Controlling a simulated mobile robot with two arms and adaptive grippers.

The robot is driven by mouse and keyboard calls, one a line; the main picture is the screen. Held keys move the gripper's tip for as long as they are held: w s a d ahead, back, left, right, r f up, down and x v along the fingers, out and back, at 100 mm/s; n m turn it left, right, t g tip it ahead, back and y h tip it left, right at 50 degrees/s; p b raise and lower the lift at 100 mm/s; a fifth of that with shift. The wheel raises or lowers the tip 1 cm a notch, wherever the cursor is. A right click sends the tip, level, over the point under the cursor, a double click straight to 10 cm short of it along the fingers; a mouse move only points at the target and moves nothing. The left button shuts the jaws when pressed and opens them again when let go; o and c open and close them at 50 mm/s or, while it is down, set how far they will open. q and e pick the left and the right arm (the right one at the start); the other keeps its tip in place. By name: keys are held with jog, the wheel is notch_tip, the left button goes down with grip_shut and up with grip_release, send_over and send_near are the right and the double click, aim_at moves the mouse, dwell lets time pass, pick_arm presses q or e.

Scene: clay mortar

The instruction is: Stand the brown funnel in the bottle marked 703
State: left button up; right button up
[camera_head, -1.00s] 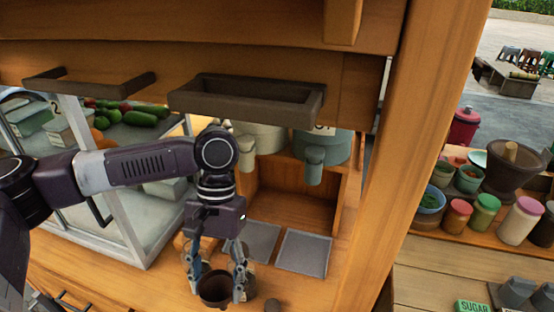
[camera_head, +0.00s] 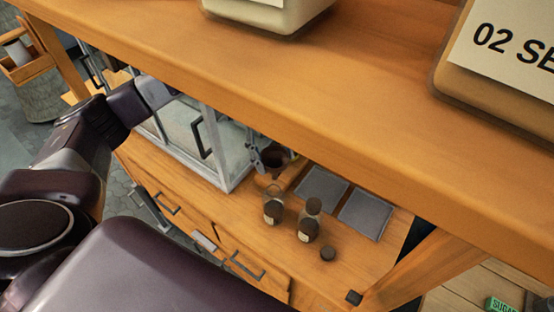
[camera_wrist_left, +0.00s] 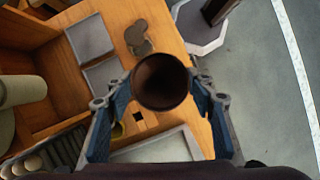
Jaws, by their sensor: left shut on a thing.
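The brown funnel (camera_head: 275,158) is a dark round cup, partly covered by my gripper and the shelf edge in the head view. My left gripper (camera_wrist_left: 161,88) is shut on the funnel (camera_wrist_left: 162,80), with one blue-padded finger on each side of it and its wide mouth showing in the wrist view. In the head view the gripper (camera_head: 262,160) is above the counter, behind the bottles. Two small bottles stand there: one with a clear upper part (camera_head: 273,208), the other (camera_head: 308,229) with a brownish top. Their labels are too small to read. My right gripper is not in view.
A dark round stopper (camera_head: 327,253) lies beside the bottles. Two grey square mats (camera_head: 366,214) lie behind them. A glass case (camera_head: 232,150) stands at the left. A thick wooden shelf (camera_head: 300,90) overhangs the counter and carries labelled containers.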

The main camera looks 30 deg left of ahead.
pick_arm(q)
jog(key=shift+w+a+r+n, duration=0.15)
jog(key=shift+a+n, duration=0.15)
jog(key=shift+a, duration=0.05)
jog(key=shift+f, duration=2.05)
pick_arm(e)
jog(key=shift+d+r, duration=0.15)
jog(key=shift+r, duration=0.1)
pick_arm(q)
jog(key=shift+f, duration=0.2)
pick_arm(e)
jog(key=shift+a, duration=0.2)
pick_arm(q)
jog(key=shift+f, duration=0.35)
jog(key=shift+f, duration=0.65)
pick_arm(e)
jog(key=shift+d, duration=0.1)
pick_arm(q)
jog(key=shift+f, duration=0.2)
jog(key=shift+f, duration=0.4)
